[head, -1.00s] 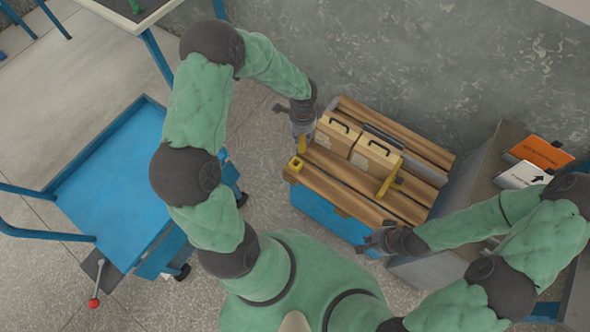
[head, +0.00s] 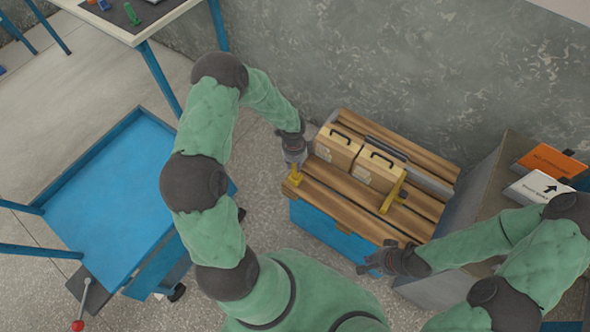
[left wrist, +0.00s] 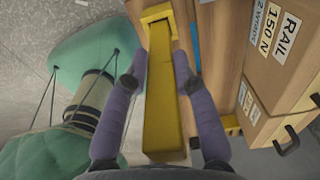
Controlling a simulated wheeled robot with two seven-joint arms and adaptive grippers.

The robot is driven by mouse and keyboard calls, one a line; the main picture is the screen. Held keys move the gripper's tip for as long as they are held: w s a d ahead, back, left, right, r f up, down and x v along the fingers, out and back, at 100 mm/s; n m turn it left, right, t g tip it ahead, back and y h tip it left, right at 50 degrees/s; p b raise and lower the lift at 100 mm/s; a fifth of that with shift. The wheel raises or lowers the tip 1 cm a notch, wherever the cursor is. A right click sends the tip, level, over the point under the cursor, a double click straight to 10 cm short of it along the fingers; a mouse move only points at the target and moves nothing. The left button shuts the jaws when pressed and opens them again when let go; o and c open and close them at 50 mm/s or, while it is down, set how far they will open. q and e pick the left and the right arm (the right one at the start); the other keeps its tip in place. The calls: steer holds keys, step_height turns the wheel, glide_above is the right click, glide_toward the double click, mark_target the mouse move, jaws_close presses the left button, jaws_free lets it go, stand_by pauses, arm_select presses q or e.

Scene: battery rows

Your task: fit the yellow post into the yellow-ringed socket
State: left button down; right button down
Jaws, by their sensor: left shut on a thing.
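The yellow post (left wrist: 163,110) is held upright between the two fingers of my left gripper (left wrist: 160,68) in the left wrist view. In the head view my left gripper (head: 295,162) is at the left end of the slatted wooden top, shut on the post (head: 296,174). The yellow-ringed socket (left wrist: 156,12) is at the far end of the post. The post's lower end overlaps the ring; how deep it sits is hidden. In the head view the socket (head: 292,183) is partly hidden below the post. My right gripper (head: 372,263) is empty at the front right edge, its fingers apart.
Two tan boxes with black handles, a left one (head: 338,147) and a right one (head: 378,168), stand close right of my left gripper. A yellow bracket (head: 393,193) stands beside them. A blue cart (head: 110,205) is at the left. The front slats are clear.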

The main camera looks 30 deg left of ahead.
mark_target(295, 168)
arm_select(q)
steer(key=shift+f+b, duration=0.55)
steer(key=shift+f, duration=1.05)
steer(key=shift+f, duration=0.2)
steer(key=c, duration=1)
jaws_free()
steer(key=shift+r, duration=0.1)
